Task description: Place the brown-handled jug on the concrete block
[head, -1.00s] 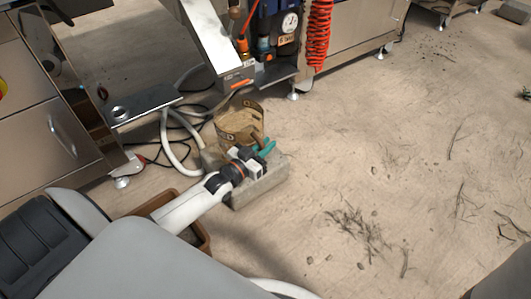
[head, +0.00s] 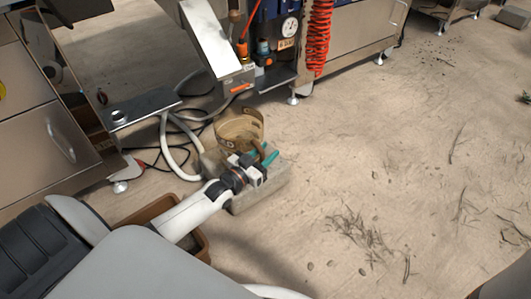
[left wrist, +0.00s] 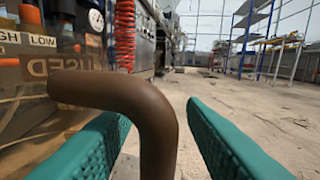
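The jug (head: 229,126), a translucent brownish vessel with dark markings, stands upright on the grey concrete block (head: 264,193) in the head view. Its brown handle (left wrist: 157,125) is large in the left wrist view, with part of the jug's lettered wall (left wrist: 65,72) at left. My left gripper (head: 267,155), with teal fingers, is at the handle's side of the jug. The fingers (left wrist: 160,112) are spread, one on each side of the handle, with a gap to the right finger. Contact with the left finger cannot be told. My right gripper is not in view.
A brown tub (head: 152,212) lies partly under my left arm. A grey hose (head: 168,145) and dark cables run left of the block. A metal machine with a chute (head: 210,40) stands behind. The floor to the right is open, with scattered twigs (head: 365,236).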

